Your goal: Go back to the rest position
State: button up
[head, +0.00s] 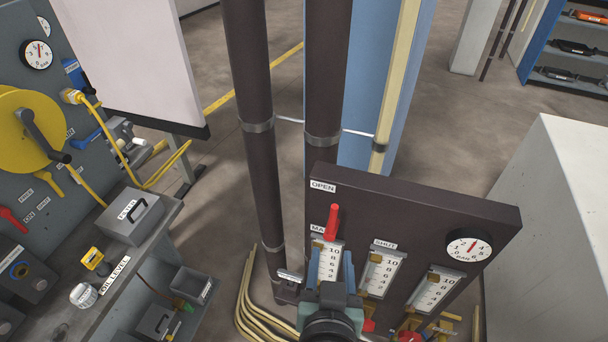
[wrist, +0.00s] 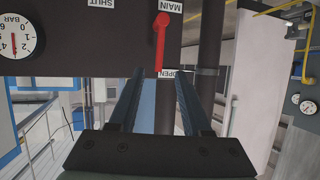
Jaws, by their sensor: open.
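My gripper (head: 332,262) is low in the middle of the head view, in front of a dark valve panel (head: 430,212). In the wrist view my gripper (wrist: 162,72) has its two dark fingers spread wide, with nothing between them. The red lever (head: 332,223) stands upright on the panel, its end toward the OPEN label (head: 322,187). In the upside-down wrist view, the red lever (wrist: 160,42) shows ahead, beyond the fingertips. It looks clear of the fingers, though the exact gap cannot be told. My gripper hides part of the panel's lower left.
The panel bears a gauge (head: 468,247) and several flow scales. Dark vertical pipes (head: 254,110) rise behind it. A workbench (head: 150,236) with a yellow reel (head: 30,130) is at left, a pale block (head: 560,220) at right. Open floor (head: 450,120) lies behind.

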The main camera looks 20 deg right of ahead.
jog(key=w+a+r+n+t+b, duration=0.1)
jog(key=w+a+r+t, duration=0.15)
jog(key=r, duration=0.55)
jog(key=w+a+r+t+y+b, duration=0.1)
jog(key=w+r+t, duration=0.15)
jog(key=r, duration=0.45)
jog(key=w+a+r+n+t, duration=0.1)
jog(key=w+a+r+t, duration=0.15)
jog(key=r, duration=0.55)
jog(key=s+a+r+n+t+y, duration=0.1)
jog(key=s+a+r+t, duration=0.1)
jog(key=r, duration=0.5)
jog(key=s+a+r+n+t+y+b, duration=0.1)
jog(key=s+a+r+t, duration=0.1)
jog(key=r, duration=0.6)
jog(key=s+a+r+t+y+b, duration=0.1)
jog(key=s+a+r+t+y, duration=0.1)
jog(key=r, duration=0.6)
jog(key=shift+s+a+n+t, duration=0.2)
jog(key=shift+s+n+t, duration=0.35)
jog(key=shift+s, duration=0.7)
